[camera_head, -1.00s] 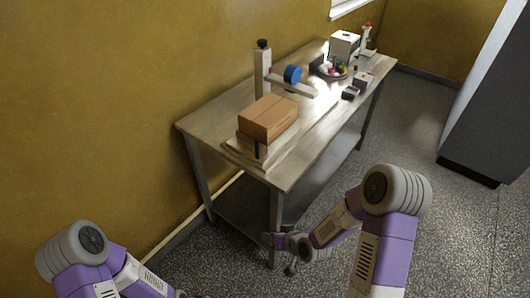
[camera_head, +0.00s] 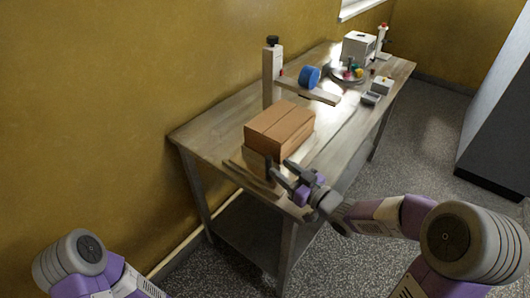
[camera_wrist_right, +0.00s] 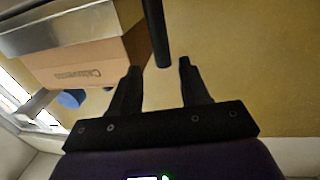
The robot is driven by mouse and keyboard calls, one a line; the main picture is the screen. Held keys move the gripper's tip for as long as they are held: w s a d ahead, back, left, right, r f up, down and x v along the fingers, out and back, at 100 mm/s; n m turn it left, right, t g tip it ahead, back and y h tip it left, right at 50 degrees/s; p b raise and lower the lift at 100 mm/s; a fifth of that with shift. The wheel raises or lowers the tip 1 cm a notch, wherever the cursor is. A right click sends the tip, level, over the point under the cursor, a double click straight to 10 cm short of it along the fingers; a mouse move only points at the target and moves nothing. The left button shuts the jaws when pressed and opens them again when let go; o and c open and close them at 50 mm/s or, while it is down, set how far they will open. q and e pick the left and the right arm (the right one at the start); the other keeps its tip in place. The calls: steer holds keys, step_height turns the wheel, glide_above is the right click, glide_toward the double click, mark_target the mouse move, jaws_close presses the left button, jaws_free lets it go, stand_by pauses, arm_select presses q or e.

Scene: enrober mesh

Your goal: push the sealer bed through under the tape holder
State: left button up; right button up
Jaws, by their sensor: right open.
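The sealer bed (camera_head: 236,163) lies on the near end of the table with a brown carton (camera_head: 280,128) on it. A dark upright handle (camera_head: 269,166) stands at its near end. The tape holder is a pale post (camera_head: 271,75) with an arm (camera_head: 322,96) and a blue tape roll (camera_head: 310,76), beyond the carton. My right gripper (camera_head: 283,174) is open at the near end of the bed, close to the handle. In the right wrist view a dark post (camera_wrist_right: 156,35) shows between the fingertip lines; contact cannot be told. My left gripper is out of view.
The wooden table (camera_head: 205,135) stands along the yellow wall. At its far end are a white box (camera_head: 358,46), a round tray with small coloured items (camera_head: 347,75) and a small grey device (camera_head: 370,98). A dark grey cabinet (camera_head: 500,150) stands at right.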

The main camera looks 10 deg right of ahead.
mark_target(271, 163)
steer(key=shift+b+x, duration=0.5)
steer(key=shift+x, duration=2.4)
steer(key=shift+s+a, duration=0.1)
steer(key=shift+a, duration=0.1)
jaws_close()
